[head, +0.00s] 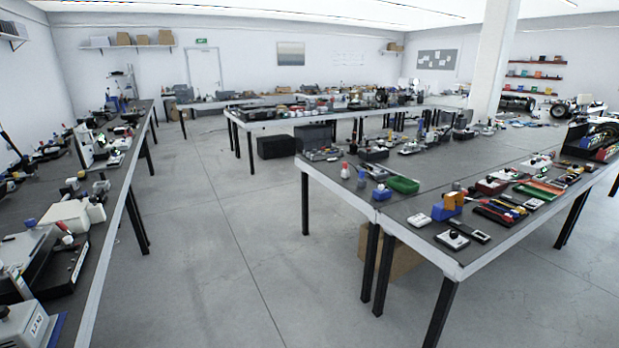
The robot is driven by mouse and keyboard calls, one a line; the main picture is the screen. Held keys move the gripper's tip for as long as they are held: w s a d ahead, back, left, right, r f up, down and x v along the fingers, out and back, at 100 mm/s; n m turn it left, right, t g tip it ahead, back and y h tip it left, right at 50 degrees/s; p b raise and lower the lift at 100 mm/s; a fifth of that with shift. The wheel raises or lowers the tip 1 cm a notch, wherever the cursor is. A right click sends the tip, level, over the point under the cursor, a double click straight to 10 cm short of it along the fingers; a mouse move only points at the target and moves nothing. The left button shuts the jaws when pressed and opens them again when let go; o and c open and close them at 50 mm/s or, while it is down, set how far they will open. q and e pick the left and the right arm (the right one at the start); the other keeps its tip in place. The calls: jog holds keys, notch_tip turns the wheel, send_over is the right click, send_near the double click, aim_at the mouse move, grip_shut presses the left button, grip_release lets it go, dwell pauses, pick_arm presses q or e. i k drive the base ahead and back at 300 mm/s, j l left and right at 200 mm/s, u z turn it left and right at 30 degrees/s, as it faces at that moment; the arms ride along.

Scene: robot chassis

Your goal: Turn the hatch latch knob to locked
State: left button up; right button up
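I cannot make out a hatch or a latch knob for certain in the head view; the items on the benches are small. A grey box with a knob on top (9,312) and dark marks on its front stands at the lower left, cut off by the picture edge. I cannot tell whether it is the hatch. Neither of my grippers shows in the head view.
A long dark bench (108,205) runs along the left, crowded with devices. Another bench (404,211) on the right carries tools, a green tray (403,185) and an orange-and-blue block. A cardboard box (392,258) sits under it. Open concrete floor lies between them.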

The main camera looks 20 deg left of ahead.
aim_at(93, 199)
jog(key=i+j+u, duration=0.3)
jog(key=u, duration=0.15)
jog(key=i+j+u, duration=0.1)
jog(key=i+u, duration=0.3)
jog(key=i, duration=0.15)
jog(key=i+u, duration=0.45)
jog(key=i+l+u, duration=0.1)
jog(key=i+u, duration=0.35)
jog(key=i+l+u, duration=0.4)
jog(key=k+j, duration=0.05)
jog(key=j, duration=0.05)
